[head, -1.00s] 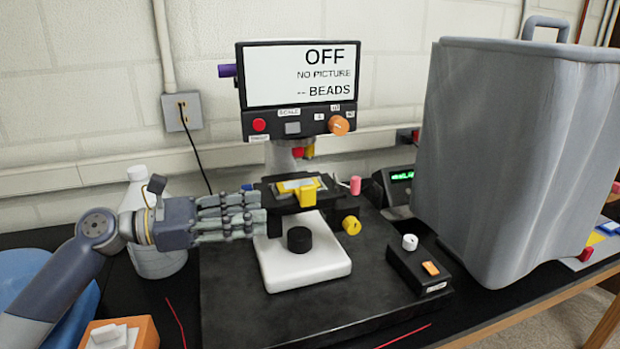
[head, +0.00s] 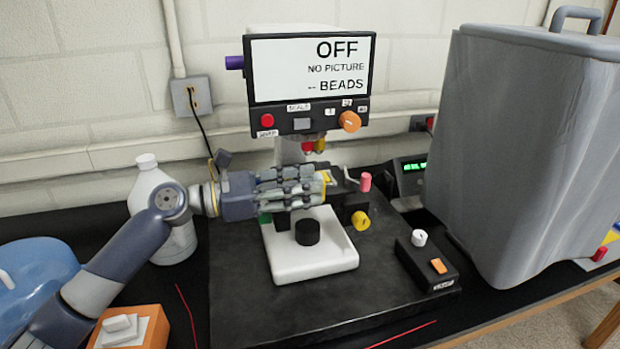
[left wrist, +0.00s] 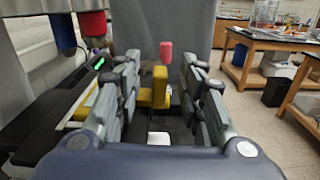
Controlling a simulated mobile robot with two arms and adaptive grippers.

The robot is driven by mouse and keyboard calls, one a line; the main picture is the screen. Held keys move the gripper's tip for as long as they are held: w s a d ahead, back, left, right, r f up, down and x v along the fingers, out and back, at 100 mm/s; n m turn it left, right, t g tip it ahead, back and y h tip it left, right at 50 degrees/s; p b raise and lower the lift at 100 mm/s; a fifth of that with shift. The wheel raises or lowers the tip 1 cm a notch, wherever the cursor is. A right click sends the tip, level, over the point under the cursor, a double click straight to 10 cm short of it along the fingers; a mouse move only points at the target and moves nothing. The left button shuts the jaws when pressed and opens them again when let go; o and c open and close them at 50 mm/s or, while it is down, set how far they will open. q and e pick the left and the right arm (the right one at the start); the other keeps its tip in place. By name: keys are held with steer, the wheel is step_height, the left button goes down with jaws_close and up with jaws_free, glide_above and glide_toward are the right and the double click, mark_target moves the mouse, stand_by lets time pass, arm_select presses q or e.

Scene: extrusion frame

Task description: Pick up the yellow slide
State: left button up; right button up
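The yellow slide sits on the black stage of the microscope. In the head view only a small part of the slide (head: 326,177) shows past my fingers. In the left wrist view its upright yellow tab (left wrist: 160,86) stands between the fingers of my left gripper (left wrist: 163,98). In the head view my left gripper (head: 305,188) reaches in from the left, level with the stage. Its fingers are apart, with gaps visible on both sides of the tab. Most of the slide is hidden behind the fingers in the head view. My right gripper is not in view.
The microscope has a white base (head: 312,262), a screen reading OFF (head: 310,68), a yellow knob (head: 360,220) and a pink-tipped lever (head: 365,181). Coloured objectives hang above the stage. A white jug (head: 172,240) stands behind my left arm. A large grey covered box (head: 530,150) stands right.

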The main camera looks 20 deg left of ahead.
arm_select(q)
steer(key=shift+p+x, duration=0.3)
steer(key=shift+x, duration=0.9)
steer(key=shift+w+d, duration=0.2)
steer(key=shift+s+a, duration=0.1)
steer(key=shift+c, duration=1.4)
jaws_close()
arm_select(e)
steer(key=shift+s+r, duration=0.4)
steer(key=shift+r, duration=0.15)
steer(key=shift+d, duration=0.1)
arm_select(q)
steer(key=shift+r, duration=0.15)
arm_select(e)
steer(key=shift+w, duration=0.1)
